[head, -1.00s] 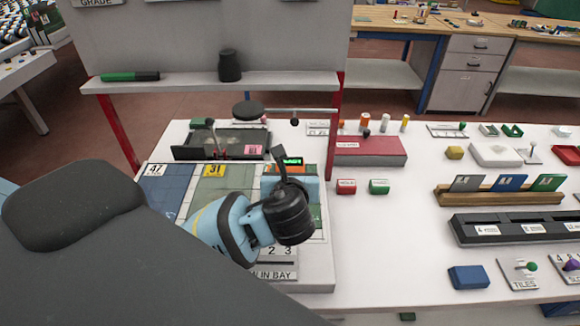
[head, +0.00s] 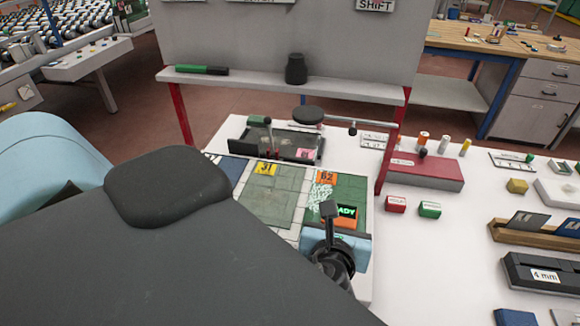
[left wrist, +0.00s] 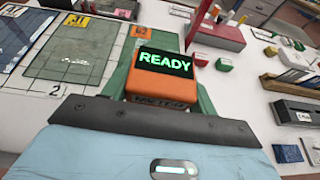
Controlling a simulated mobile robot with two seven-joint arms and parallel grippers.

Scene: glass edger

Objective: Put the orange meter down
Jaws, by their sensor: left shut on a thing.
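The orange meter (head: 345,212), with a black screen reading READY in green, is in my left gripper (head: 338,228) over the right-hand green panel (head: 352,188). In the left wrist view the meter (left wrist: 165,92) sits just beyond the blue gripper body, and the gripper is shut on it. The gripper hides the meter's near side in the head view. I cannot tell whether its underside touches the panel. My right gripper is not in view.
A yellow-tagged green panel (head: 272,195) lies to the left. Behind are a dark tray (head: 285,142) and a shelf (head: 360,90) on red posts. A red block (head: 425,172) and small red (head: 396,204) and green (head: 430,209) blocks stand to the right, with bare white table around them.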

